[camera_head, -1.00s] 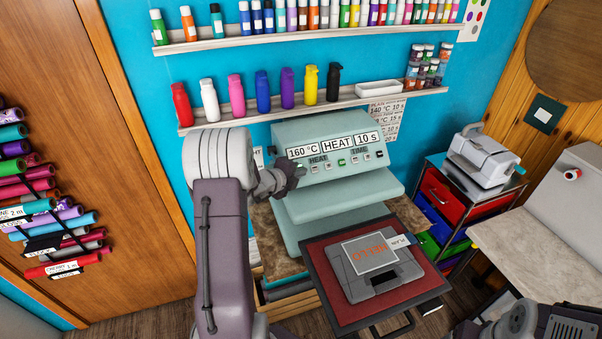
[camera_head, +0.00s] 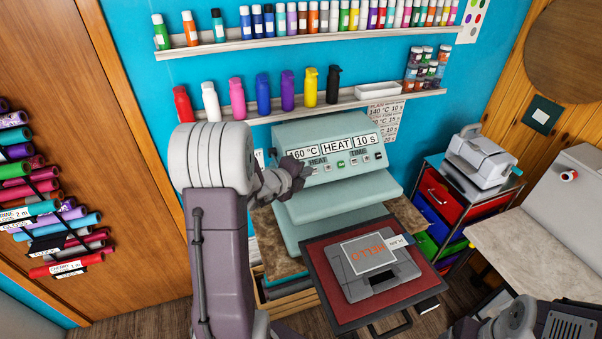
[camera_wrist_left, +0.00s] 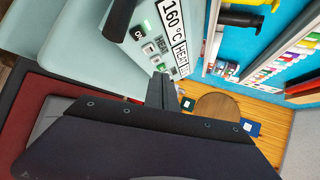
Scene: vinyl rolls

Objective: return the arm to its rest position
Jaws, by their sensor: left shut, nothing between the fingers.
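My left arm comes up from the bottom of the head view and bends to the right. My left gripper (camera_head: 299,172) is shut and empty, in front of the lower left of the heat press's control panel. In the left wrist view its fingers (camera_wrist_left: 161,92) show close together, with the press's buttons beyond them. The teal heat press (camera_head: 330,125) reads 160 °C and 10 s. My right arm shows only in part at the bottom right, and its gripper is not visible.
A red pad (camera_head: 320,262) in front of the press bears a grey item (camera_head: 370,285) with an orange-lettered sheet (camera_head: 368,252). Shelves of bottles line the blue wall. Vinyl rolls (camera_head: 70,220) hang at the left. A drawer cart (camera_head: 440,195) stands to the right.

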